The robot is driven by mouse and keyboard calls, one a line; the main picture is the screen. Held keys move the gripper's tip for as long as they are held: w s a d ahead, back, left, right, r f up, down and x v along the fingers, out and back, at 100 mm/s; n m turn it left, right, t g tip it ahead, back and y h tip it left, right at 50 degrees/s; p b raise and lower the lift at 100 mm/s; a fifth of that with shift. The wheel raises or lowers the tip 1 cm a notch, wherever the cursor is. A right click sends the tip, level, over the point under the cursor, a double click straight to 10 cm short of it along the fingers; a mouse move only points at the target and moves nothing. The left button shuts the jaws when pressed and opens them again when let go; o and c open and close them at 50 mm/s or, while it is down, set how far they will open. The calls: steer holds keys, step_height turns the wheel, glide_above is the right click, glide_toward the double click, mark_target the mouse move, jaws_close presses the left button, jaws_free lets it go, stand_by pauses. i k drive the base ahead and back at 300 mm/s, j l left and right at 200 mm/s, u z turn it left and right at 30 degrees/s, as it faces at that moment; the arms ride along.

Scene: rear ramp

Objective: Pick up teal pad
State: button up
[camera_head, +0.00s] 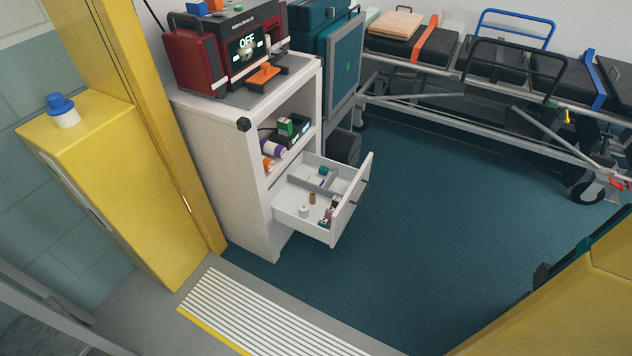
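I cannot tell for sure which thing is the teal pad. A small teal item (323,171) lies in the back part of the open white drawer (350,205); it is too small to make out its shape. A large teal case or panel (345,62) stands behind the white cabinet. A pale greenish item (371,16) shows in part beside the tan pillow (396,24) at the stretcher's head. My gripper is not in view.
The white cabinet (225,170) carries a red device (228,48). Its drawer juts out over the blue floor (420,210), which is clear in the middle. A stretcher (490,75) stands at the back. A ribbed step (260,315) lies in front, with yellow panels (115,175) at the left.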

mark_target(323, 171)
steer(key=i+j, duration=0.55)
steer(key=j, duration=0.15)
steer(key=i+j+z, duration=0.1)
steer(key=i, duration=0.35)
steer(key=i+j+z, duration=0.1)
steer(key=i, duration=0.4)
steer(key=i+j, duration=0.15)
steer(key=i, duration=0.3)
steer(key=i+l, duration=0.25)
steer(key=i, duration=0.2)
steer(key=i+l+z, duration=0.15)
steer(key=i, duration=0.3)
steer(key=l, duration=0.1)
